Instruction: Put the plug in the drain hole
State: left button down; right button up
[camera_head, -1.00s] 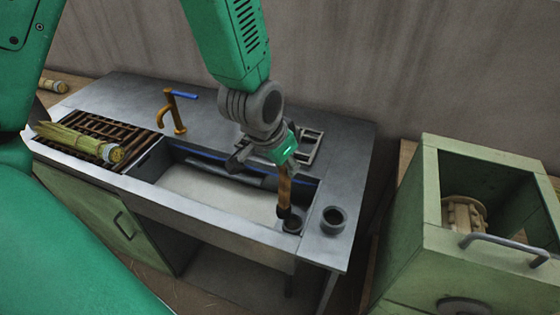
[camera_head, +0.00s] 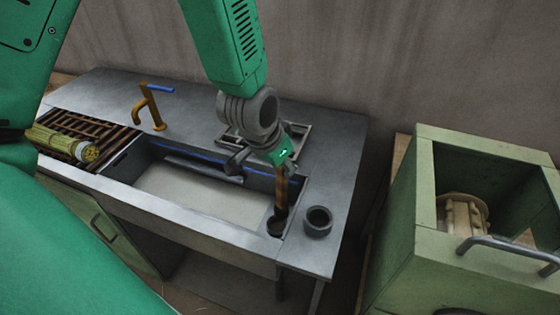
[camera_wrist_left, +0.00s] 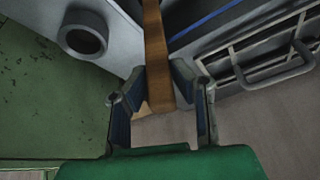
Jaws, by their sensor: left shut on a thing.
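The plug is a brown wooden handle (camera_head: 281,186) with a dark lower end (camera_head: 281,211). My left gripper (camera_head: 266,163) is shut on the handle, holding it roughly upright at the sink's right end. In the left wrist view the handle (camera_wrist_left: 155,45) runs between the fingers (camera_wrist_left: 163,88). A dark round opening (camera_head: 276,228), apparently the drain hole, lies at the right end of the sink (camera_head: 190,195), just below the plug's lower end. I cannot tell whether the plug touches or enters it. My right gripper is not in view.
A dark hollow ring (camera_head: 318,221) stands on the counter right of the opening. A yellow tap (camera_head: 148,108), a metal frame (camera_head: 290,145) and a straw bundle (camera_head: 62,142) on a rack are on the counter. A green cabinet (camera_head: 415,245) stands at right.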

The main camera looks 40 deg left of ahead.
aim_at(278, 182)
pick_arm(q)
jog(key=shift+a+f, duration=0.35)
jog(key=shift+f, duration=0.15)
notch_tip(278, 182, down, 5)
jog(key=b, duration=0.6)
jog(key=shift+d+f, duration=0.15)
jog(key=shift+f, duration=0.05)
jog(key=shift+a+f, duration=0.1)
jog(key=shift+a, duration=0.4)
jog(key=shift+d+p, duration=0.4)
jog(key=shift+d, duration=0.1)
jog(key=shift+a+f, duration=0.1)
jog(key=shift+a, duration=0.55)
jog(key=shift+s+d, duration=0.1)
jog(key=shift+d, duration=0.6)
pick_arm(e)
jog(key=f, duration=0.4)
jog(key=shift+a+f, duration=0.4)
